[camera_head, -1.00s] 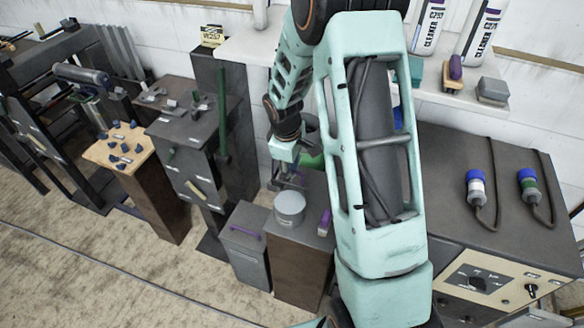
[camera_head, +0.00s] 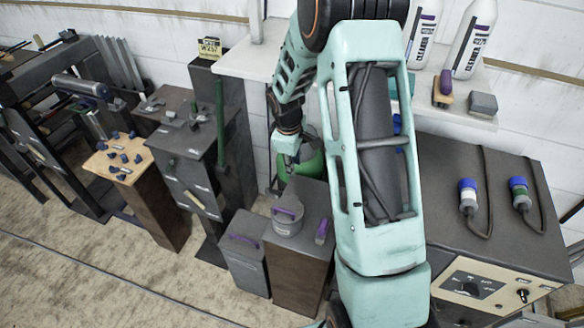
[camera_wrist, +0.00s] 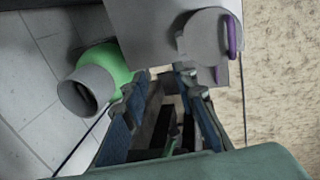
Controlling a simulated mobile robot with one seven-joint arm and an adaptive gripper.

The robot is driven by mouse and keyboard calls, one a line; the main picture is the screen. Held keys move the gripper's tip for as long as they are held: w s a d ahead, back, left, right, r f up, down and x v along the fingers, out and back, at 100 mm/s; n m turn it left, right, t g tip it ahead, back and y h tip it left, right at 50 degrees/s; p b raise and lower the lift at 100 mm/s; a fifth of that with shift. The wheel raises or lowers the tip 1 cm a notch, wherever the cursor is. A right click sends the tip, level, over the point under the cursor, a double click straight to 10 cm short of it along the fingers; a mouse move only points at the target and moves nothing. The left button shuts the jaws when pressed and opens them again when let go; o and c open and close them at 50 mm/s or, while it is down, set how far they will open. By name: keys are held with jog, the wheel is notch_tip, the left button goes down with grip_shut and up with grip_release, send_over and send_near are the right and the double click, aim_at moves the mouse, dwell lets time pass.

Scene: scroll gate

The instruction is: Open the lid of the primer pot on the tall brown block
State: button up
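The grey primer pot (camera_head: 288,222) stands on the tall brown block (camera_head: 297,275). A purple arched handle (camera_head: 285,212) shows on its near side. I cannot tell clearly how far its lid is raised. In the wrist view the pot (camera_wrist: 203,38) is a pale grey round shape at the upper right, with the purple handle (camera_wrist: 233,37) at its right. My gripper (camera_head: 286,170) is behind and above the pot, apart from it and partly hidden by my arm.
A green vessel (camera_head: 302,162) stands behind the block; in the wrist view it (camera_wrist: 108,68) is left of my fingers. A purple object (camera_head: 321,231) lies on the block's right side. A grey bin (camera_head: 245,262) with a purple handle stands left. The wall is close behind.

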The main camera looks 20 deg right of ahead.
jog(key=w+d+r+p, duration=0.2)
jog(key=w+d+r, duration=0.1)
jog(key=w+r, duration=0.1)
jog(key=shift+w+r, duration=0.15)
jog(key=shift+r, duration=0.55)
jog(key=shift+w, duration=0.1)
jog(key=shift+r, duration=0.1)
dwell(0.4)
notch_tip(320, 180, up, 8)
jog(key=s, duration=0.1)
jog(key=shift+s+a+f, duration=0.2)
jog(key=shift+s+a, duration=0.05)
jog(key=shift+a, duration=0.2)
